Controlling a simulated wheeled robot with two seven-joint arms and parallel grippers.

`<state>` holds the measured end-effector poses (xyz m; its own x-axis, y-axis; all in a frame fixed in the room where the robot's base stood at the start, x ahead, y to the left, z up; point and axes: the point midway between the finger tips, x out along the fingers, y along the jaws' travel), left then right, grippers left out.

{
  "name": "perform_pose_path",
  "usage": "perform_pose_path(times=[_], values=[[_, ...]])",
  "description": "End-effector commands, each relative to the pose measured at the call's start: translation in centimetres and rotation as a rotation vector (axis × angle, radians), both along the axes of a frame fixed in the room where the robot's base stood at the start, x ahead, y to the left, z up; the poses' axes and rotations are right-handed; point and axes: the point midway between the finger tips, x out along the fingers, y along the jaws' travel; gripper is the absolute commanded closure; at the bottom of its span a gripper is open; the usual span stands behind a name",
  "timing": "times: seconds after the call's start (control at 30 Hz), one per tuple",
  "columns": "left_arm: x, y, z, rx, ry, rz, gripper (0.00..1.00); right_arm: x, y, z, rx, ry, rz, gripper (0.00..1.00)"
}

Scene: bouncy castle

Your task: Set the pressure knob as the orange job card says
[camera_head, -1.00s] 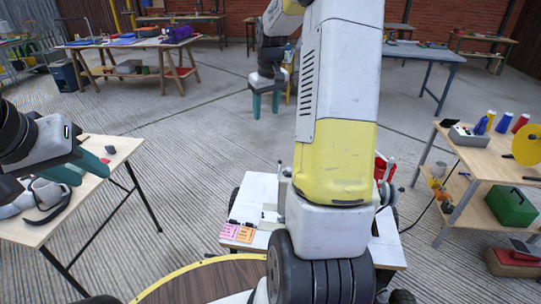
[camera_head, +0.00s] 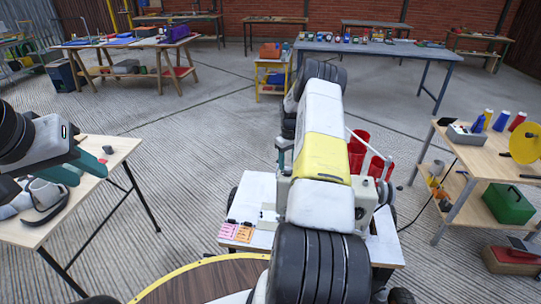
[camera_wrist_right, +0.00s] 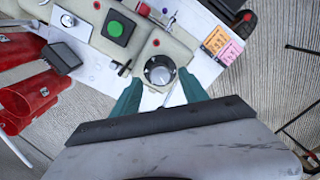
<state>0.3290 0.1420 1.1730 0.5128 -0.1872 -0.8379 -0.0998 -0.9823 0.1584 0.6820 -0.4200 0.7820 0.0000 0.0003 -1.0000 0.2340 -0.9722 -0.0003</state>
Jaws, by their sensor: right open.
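The orange job card (camera_head: 244,234) lies on the white table beside a pink card (camera_head: 227,230); in the right wrist view the orange card (camera_wrist_right: 215,40) is right of the machine, its print too small to read. In the head view my arm hides the knob and most of this gripper. My left gripper (camera_head: 84,168) is open and empty at the left.
A green button (camera_wrist_right: 115,28) and small red buttons sit near the knob. Red cylinders (camera_wrist_right: 28,95) stand beside the machine. A wooden table (camera_head: 112,146) is at left, and a bench with a yellow disc (camera_head: 525,144) at right.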

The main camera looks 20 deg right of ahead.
Motion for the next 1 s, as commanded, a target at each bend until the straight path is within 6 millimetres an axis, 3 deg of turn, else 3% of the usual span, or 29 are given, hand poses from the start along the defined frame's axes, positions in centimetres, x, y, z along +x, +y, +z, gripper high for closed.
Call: perform_pose_path(times=[0.2, 0.5, 0.77, 1.0], values=[[0.0, 0.0, 0.0, 0.000, 0.000, 0.000, 0.64, 0.0, 0.0, -2.1, 0.000, 0.001, 0.000, 0.48], [0.0, 0.0, 0.0, 0.000, 0.000, 0.000, 0.64, 0.0, 0.0, -2.4, -0.001, -0.001, 0.000, 0.48], [0.0, 0.0, 0.0, 0.000, 0.000, 0.000, 0.64, 0.0, 0.0, -2.3, -0.001, 0.000, 0.000, 0.99], [0.0, 0.0, 0.0, 0.000, 0.000, 0.000, 0.64, 0.0, 0.0, -2.3, -0.001, 0.000, -0.010, 1.00]])
